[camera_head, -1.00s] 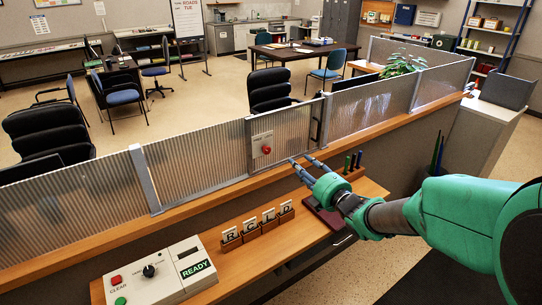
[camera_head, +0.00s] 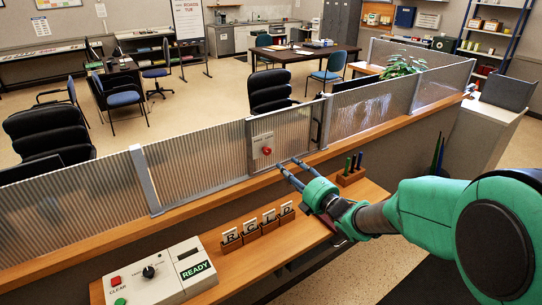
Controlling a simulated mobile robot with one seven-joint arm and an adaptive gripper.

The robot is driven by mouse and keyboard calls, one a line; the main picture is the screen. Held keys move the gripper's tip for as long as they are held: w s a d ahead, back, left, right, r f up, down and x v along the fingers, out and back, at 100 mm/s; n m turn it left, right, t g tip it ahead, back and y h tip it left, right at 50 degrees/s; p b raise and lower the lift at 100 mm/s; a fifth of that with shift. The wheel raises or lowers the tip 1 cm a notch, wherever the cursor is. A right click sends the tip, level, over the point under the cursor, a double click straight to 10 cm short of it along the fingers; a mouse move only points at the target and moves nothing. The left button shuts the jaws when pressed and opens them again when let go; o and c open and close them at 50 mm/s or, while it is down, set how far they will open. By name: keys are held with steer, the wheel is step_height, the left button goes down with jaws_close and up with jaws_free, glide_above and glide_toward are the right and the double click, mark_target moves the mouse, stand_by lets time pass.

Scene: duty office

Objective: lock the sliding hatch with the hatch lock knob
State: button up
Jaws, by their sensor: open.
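The sliding hatch (camera_head: 290,131) is a ribbed translucent panel in the screen along the counter. A pale lock plate (camera_head: 262,147) on it carries the red hatch lock knob (camera_head: 267,151). My gripper (camera_head: 288,166) is open and empty, with its two fingers pointing left toward the screen. The fingertips are to the right of and lower than the knob in the picture and look apart from it. How far they are from the panel in depth I cannot tell.
A wooden ledge (camera_head: 222,190) runs under the screen. Lettered card holders (camera_head: 258,226), a READY control box (camera_head: 160,274) and a pen block (camera_head: 351,175) stand on the lower desk. My arm covers the desk's right end.

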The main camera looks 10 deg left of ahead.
mark_target(268, 152)
steer(key=b+x, duration=0.1)
steer(key=x, duration=1)
steer(key=shift+w+a+f, duration=0.1)
steer(key=shift+w+a, duration=0.1)
jaws_close()
